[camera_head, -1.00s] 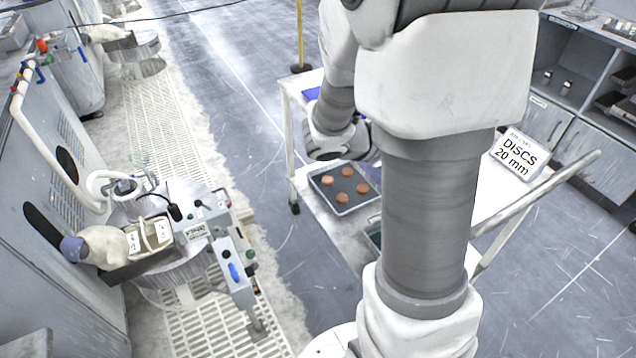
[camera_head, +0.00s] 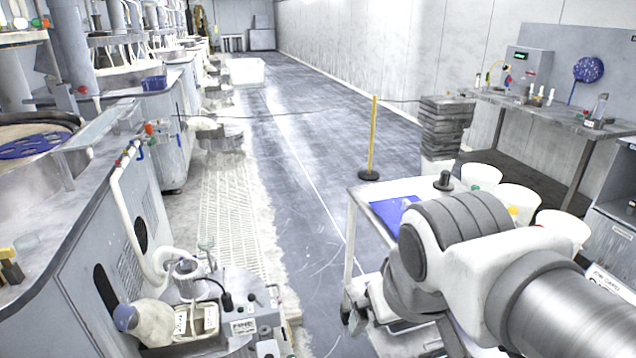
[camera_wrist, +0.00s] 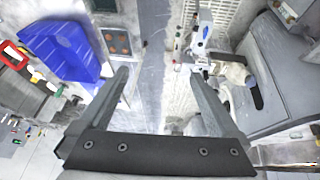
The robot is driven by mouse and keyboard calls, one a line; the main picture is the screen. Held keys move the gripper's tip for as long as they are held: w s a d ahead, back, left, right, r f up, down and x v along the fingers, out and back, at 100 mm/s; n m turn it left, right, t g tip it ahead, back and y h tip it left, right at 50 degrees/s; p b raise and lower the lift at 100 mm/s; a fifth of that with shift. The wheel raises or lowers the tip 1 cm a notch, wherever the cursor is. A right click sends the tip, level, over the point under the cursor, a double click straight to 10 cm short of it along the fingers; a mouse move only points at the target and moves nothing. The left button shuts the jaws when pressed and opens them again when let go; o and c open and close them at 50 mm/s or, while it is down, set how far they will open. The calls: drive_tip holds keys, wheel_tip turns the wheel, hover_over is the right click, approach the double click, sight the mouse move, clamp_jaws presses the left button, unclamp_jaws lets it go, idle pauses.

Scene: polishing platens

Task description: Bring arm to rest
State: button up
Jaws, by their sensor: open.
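My arm (camera_head: 480,250) reaches in from the lower right of the head view, bent over the white cart (camera_head: 352,235). My gripper shows in the wrist view (camera_wrist: 155,78), its two dark fingers spread wide with nothing between them. In the head view I cannot make out the gripper clearly. The tray (camera_wrist: 104,34) with several orange-brown discs shows beyond the fingers in the wrist view. A blue bin (camera_wrist: 62,50) lies to its left there. In the head view my arm hides much of the cart.
Several white buckets (camera_head: 515,203) stand behind the cart. A yellow post (camera_head: 372,140) stands on the floor, near a dark stack (camera_head: 446,128). Polishing machines (camera_head: 95,225) line the left side. The aisle floor (camera_head: 300,130) between is clear.

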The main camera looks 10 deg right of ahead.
drive_tip(key=shift+s+a+r+y, duration=0.15)
drive_tip(key=shift+a+r+y, duration=0.1)
drive_tip(key=shift+a, duration=0.2)
drive_tip(key=shift+s+a+r+y, duration=0.15)
drive_tip(key=shift+a+y, duration=0.1)
drive_tip(key=shift+a, duration=0.2)
drive_tip(key=shift+r, duration=0.1)
wheel_tip(320, 180, up, 5)
drive_tip(key=p, duration=0.5)
drive_tip(key=shift+r, duration=0.15)
